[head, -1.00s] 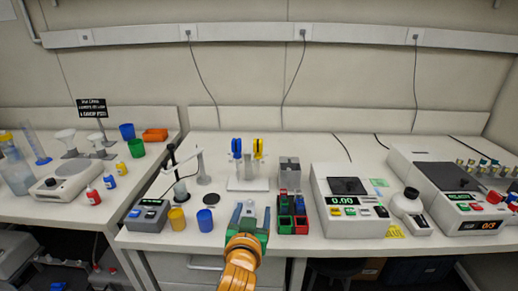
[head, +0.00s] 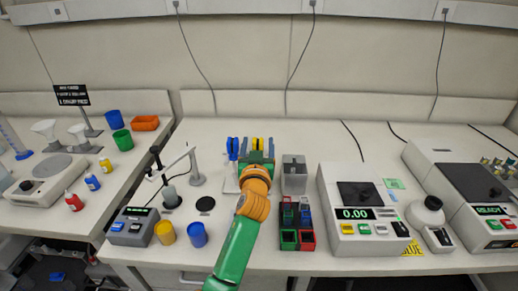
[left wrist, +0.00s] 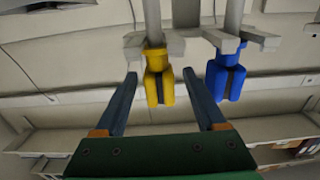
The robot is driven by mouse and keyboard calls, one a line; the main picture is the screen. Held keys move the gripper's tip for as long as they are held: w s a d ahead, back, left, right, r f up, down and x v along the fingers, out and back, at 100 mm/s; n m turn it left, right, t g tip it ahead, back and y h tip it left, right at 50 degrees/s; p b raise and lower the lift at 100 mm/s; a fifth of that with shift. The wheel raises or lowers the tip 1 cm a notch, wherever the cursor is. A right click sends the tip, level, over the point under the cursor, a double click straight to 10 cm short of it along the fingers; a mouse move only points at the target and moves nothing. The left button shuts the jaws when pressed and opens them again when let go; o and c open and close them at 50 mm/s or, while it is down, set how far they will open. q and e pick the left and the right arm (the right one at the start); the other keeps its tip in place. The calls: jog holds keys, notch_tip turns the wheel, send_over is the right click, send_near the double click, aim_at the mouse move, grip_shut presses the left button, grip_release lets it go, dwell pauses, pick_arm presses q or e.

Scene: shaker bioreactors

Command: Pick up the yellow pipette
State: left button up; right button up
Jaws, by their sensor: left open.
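The yellow pipette (head: 256,143) hangs upright in the white pipette stand (head: 229,185) on the bench. My left gripper (head: 257,148) is open in front of it and hides its lower part and much of the stand in the head view. In the left wrist view, which looks upside down, the yellow pipette (left wrist: 159,82) shows between the two open fingers of the left gripper (left wrist: 159,75), with gaps on both sides. A blue pipette (left wrist: 225,75) hangs beside it, outside the fingers. The right gripper is not in view.
A grey block (head: 293,176) and dark, green and red tube racks (head: 297,222) stand close right of my arm. Yellow (head: 165,232) and blue (head: 197,234) cups stand to the left. A scale (head: 358,212) is further right. The bench behind the stand is clear.

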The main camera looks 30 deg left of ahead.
pick_arm(q)
jog(key=shift+a+f, duration=0.1)
jog(key=shift+s+d+r, duration=0.25)
jog(key=c, duration=0.8)
grip_shut()
